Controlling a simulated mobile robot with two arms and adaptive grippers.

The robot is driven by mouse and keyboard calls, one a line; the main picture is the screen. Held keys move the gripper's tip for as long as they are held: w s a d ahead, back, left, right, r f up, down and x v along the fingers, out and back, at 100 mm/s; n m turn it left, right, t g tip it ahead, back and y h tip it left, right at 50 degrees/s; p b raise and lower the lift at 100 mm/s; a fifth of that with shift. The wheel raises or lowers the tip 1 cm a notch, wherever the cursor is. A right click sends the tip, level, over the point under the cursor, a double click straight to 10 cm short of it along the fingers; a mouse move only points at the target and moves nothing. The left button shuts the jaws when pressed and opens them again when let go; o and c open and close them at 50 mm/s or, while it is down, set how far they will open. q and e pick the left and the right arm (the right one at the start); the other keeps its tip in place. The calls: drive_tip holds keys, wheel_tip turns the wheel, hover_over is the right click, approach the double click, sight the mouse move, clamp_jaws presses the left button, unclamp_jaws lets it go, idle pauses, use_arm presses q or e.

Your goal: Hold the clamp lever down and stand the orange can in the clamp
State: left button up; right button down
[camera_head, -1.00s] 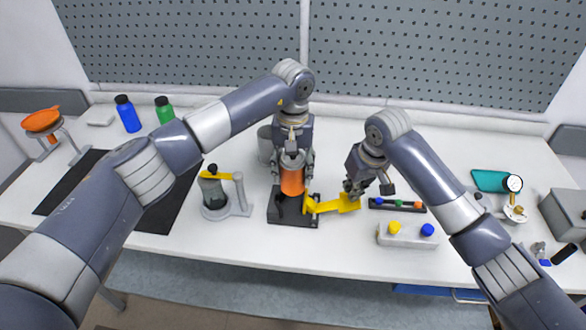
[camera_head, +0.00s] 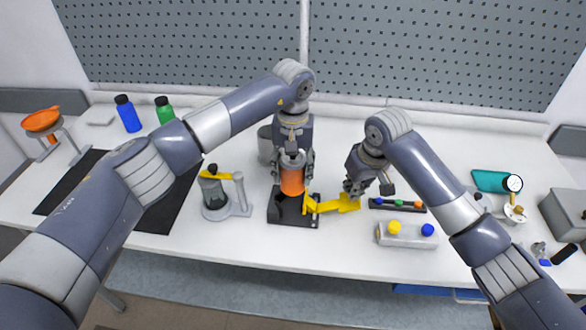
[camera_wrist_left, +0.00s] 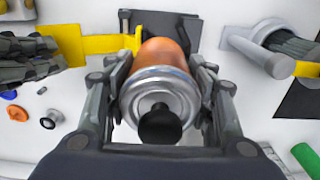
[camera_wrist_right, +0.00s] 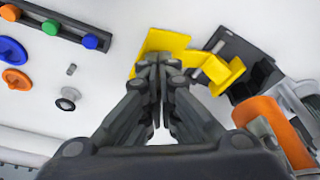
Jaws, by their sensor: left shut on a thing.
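The orange can (camera_head: 292,183), with a silver top and black knob, is upright between the fingers of my left gripper (camera_head: 292,170), which is shut on it. The left wrist view shows the can (camera_wrist_left: 165,62) from its top end. The can is over or just behind the black clamp base (camera_head: 293,219); I cannot tell whether it touches it. The yellow clamp lever (camera_head: 340,203) reaches out to the right of the base. My right gripper (camera_head: 354,190) has its fingertips at the lever's wide end. In the right wrist view the fingers (camera_wrist_right: 160,65) are together over the yellow plate (camera_wrist_right: 165,42).
A grey holder with a yellow lever (camera_head: 215,195) stands left of the clamp. A block with yellow and blue knobs (camera_head: 405,237) and a black strip with coloured knobs (camera_head: 398,206) are to the right. The table front is clear.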

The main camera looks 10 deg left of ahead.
drive_tip(key=shift+f, duration=0.15)
drive_tip(key=shift+s+d+x, duration=0.1)
drive_tip(key=shift+s+x, duration=0.05)
drive_tip(key=shift+x, duration=0.65)
drive_tip(key=shift+s+d+x, duration=0.1)
drive_tip(key=shift+s+x, duration=0.1)
drive_tip(key=shift+x, duration=0.6)
drive_tip(key=shift+s+d+x, duration=0.1)
drive_tip(key=shift+s+x, duration=0.05)
drive_tip(key=shift+x, duration=0.7)
use_arm(q)
drive_tip(key=shift+f, duration=0.95)
drive_tip(key=shift+f, duration=0.15)
drive_tip(key=shift+f, duration=1.85)
drive_tip(key=shift+f, duration=0.15)
